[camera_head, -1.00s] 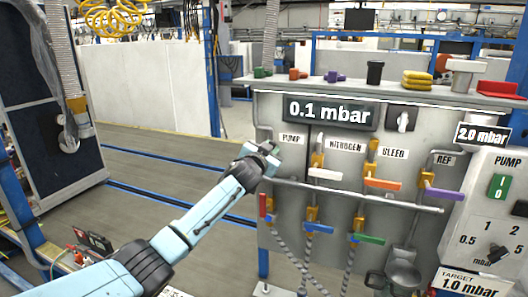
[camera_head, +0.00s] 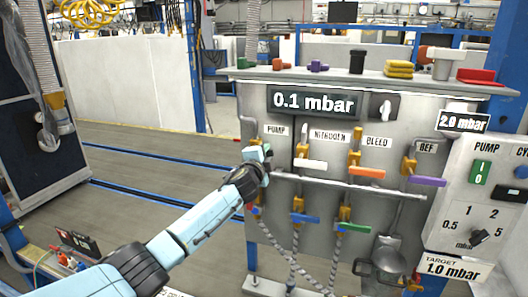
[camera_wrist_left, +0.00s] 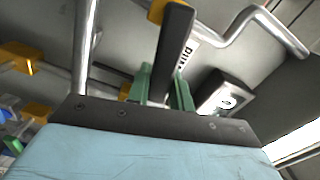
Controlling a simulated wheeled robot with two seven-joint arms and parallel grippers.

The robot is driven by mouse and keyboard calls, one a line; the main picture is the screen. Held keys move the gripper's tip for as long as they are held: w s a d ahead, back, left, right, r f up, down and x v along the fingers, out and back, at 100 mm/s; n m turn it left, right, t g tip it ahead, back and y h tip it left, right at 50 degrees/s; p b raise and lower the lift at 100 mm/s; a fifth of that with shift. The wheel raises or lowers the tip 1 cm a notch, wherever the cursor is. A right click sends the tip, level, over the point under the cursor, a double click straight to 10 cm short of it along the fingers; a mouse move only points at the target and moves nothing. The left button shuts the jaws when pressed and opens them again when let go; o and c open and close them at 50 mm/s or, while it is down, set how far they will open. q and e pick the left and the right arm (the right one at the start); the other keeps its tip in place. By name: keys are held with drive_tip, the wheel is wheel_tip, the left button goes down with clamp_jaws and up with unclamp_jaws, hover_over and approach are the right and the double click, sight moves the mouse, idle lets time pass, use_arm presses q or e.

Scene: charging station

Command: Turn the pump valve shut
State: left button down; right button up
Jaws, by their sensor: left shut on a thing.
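The pump valve sits under the PUMP label (camera_head: 276,129) at the left edge of the grey panel. My left gripper (camera_head: 262,155) is at this valve and covers most of it in the head view. In the left wrist view, the valve's dark handle (camera_wrist_left: 173,45) runs between my green left fingertips (camera_wrist_left: 164,88). They are shut on it. Part of the valve's yellow body (camera_wrist_left: 155,10) shows at the top edge. My right gripper is in neither view.
A metal rail (camera_head: 350,188) crosses the panel. Nitrogen's white handle (camera_head: 311,164), bleed's orange handle (camera_head: 367,173) and the purple REF handle (camera_head: 427,181) are to the right. The gauge (camera_head: 314,102) reads 0.1 mbar.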

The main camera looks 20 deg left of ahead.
use_arm(q)
drive_tip(key=shift+f+m, duration=0.7)
drive_tip(key=shift+m, duration=0.6)
drive_tip(key=c, duration=1.2)
unclamp_jaws()
drive_tip(key=shift+c, duration=0.2)
drive_tip(key=shift+d, duration=0.1)
drive_tip(key=s+d, duration=0.1)
drive_tip(key=s, duration=1.2)
drive_tip(key=shift+s, duration=0.15)
